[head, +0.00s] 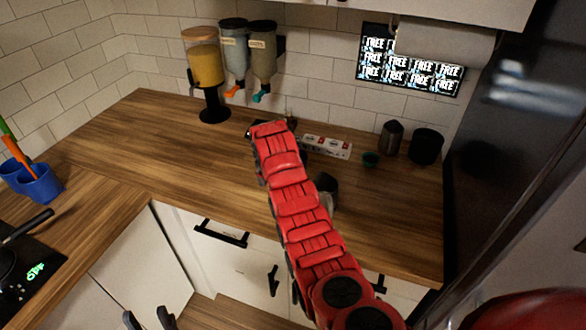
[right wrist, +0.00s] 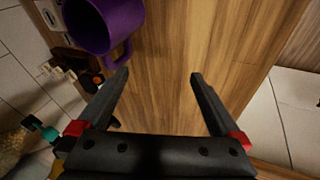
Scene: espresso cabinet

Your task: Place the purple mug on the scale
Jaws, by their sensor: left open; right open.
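The purple mug (right wrist: 98,22) shows at the upper left of the right wrist view, its handle towards the gripper. My right gripper (right wrist: 160,78) is open and empty, with its two black fingers apart over the wooden counter. The mug lies beyond and to the left of the left finger, outside the jaws. In the head view my red right arm reaches over the counter and hides the mug and the right gripper. My left gripper (head: 149,318) is open at the bottom edge of the head view, low in front of the cabinets. I cannot make out the scale in either view.
Dispensers (head: 207,70) stand at the back wall. A blue cup (head: 40,183) stands far left. The counter left of my arm is clear.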

